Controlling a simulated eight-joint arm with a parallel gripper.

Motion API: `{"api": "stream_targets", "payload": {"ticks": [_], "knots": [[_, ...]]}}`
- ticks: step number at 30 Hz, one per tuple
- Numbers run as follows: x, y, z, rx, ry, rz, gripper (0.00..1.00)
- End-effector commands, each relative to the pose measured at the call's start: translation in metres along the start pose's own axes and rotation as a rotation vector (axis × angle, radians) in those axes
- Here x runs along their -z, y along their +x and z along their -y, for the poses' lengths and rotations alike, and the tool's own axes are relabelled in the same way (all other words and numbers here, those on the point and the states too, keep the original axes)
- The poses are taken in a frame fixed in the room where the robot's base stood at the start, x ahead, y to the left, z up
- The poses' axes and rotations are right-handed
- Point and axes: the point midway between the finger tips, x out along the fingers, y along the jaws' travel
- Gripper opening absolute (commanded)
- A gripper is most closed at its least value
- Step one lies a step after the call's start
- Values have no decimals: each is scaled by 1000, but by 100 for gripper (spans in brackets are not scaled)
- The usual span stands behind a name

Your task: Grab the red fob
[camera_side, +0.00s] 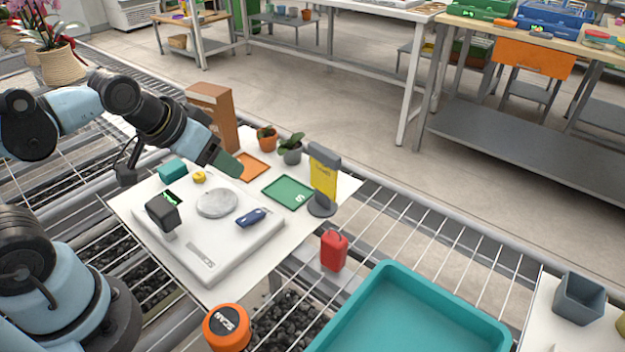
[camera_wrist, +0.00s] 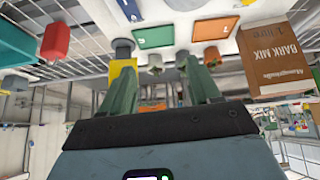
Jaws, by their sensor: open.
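A small red object (camera_side: 334,250) with a narrower top stands on the wire rack, right of the white board and behind the teal tray. It looks like a small can more than a flat fob, and I cannot tell for sure. It also shows in the wrist view (camera_wrist: 55,42). A dark blue fob-like piece (camera_side: 251,217) lies on the white scale. My gripper (camera_side: 230,166) is over the far part of the white board, left of and well away from the red object. Its green fingers (camera_wrist: 160,68) are apart, with nothing held between them.
A yellow sign on a grey stand (camera_side: 323,180) rises between my gripper and the red object. Green (camera_side: 270,184) and orange (camera_side: 243,171) mats, potted plants (camera_side: 291,150) and a bark mix box (camera_side: 214,112) are close by.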

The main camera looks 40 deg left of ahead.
Motion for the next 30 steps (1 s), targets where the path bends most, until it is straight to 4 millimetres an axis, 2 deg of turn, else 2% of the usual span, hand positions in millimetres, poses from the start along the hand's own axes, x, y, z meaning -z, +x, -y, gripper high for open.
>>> {"api": "stream_targets", "payload": {"ticks": [4, 8, 18, 24, 30], "knots": [[2, 9, -9, -61, -186, 70, 62], [4, 21, -24, -146, -453, 183, 62], [11, 51, -65, -341, -1097, 568, 62], [15, 64, -82, -421, -1398, 849, 62], [13, 71, -90, -464, -1605, 1135, 62]]}}
